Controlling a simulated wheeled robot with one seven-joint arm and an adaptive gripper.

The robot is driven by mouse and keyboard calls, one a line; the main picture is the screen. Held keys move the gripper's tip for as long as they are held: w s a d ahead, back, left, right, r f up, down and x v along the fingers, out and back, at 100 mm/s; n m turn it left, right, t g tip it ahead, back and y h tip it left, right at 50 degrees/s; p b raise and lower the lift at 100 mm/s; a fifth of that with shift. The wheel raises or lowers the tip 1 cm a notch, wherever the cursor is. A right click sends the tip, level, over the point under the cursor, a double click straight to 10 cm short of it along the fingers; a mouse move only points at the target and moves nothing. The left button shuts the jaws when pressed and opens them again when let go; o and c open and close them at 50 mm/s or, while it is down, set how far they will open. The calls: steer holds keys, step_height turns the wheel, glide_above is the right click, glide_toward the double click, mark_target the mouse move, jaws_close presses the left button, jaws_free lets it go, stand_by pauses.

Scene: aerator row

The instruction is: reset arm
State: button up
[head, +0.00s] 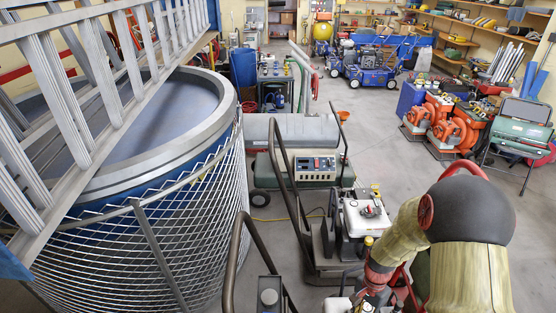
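My arm shows at the lower right of the head view, bent at a large dark rounded joint with beige covered links on both sides. One link slopes down to the left to a reddish joint beside a white-topped machine (366,216). My gripper cannot be made out; the end of the arm is lost among machine parts at the bottom edge.
A mesh-wrapped round tank (150,235) and a metal ladder (85,110) fill the left. A grey-and-green machine (305,165) stands mid-view. Orange blowers (455,125) and a green case (520,130) stand right. Blue machines (370,62) stand behind. Grey floor (385,150) is clear between.

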steer(key=s+a+r+n+t, duration=0.2)
steer(key=s+r+n, duration=0.1)
steer(key=r, duration=0.9)
steer(key=s+a+r+n+t, duration=0.3)
steer(key=s+r+n, duration=0.1)
steer(key=r, duration=0.9)
steer(key=s+a+r+n+t, duration=0.2)
steer(key=s+r, duration=0.3)
steer(key=r, duration=0.8)
steer(key=shift+a+r+n+t, duration=0.15)
steer(key=shift+a+n+t, duration=0.3)
steer(key=shift+n, duration=0.45)
